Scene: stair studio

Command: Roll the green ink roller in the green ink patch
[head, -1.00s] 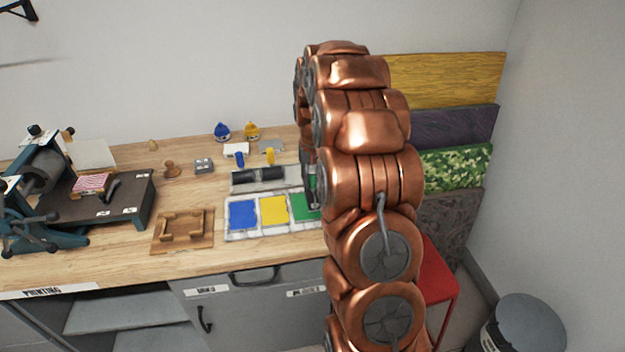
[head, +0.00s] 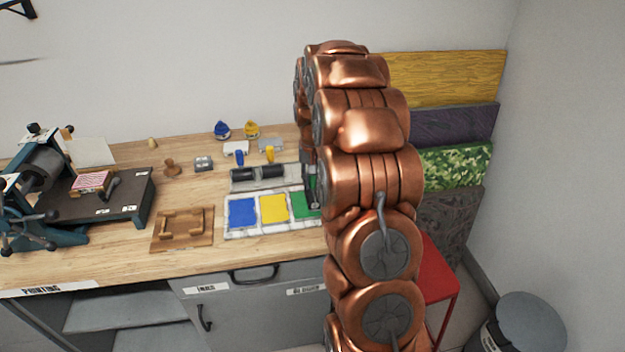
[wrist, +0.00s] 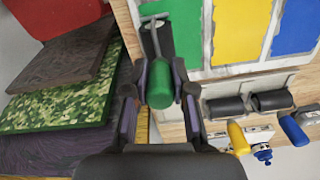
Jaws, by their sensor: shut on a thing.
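The green ink roller's green handle (wrist: 160,88) is between the two fingers of my gripper (wrist: 160,98) in the wrist view, and the gripper is shut on it. The roller's thin grey frame (wrist: 154,36) points away from the gripper, its crossbar end over or at the edge of the green ink patch (wrist: 184,32). I cannot tell whether it touches the ink. In the head view the green patch (head: 304,204) shows partly at the right end of the ink tray (head: 268,233); my arm hides most of the gripper and the held roller.
The tray also has a yellow patch (head: 274,208) and a blue patch (head: 242,213). Behind it, a rack (head: 258,184) holds two black rollers with blue and yellow handles. A wooden frame (head: 183,229) lies left of the tray. A red stool (head: 434,275) stands beside the bench.

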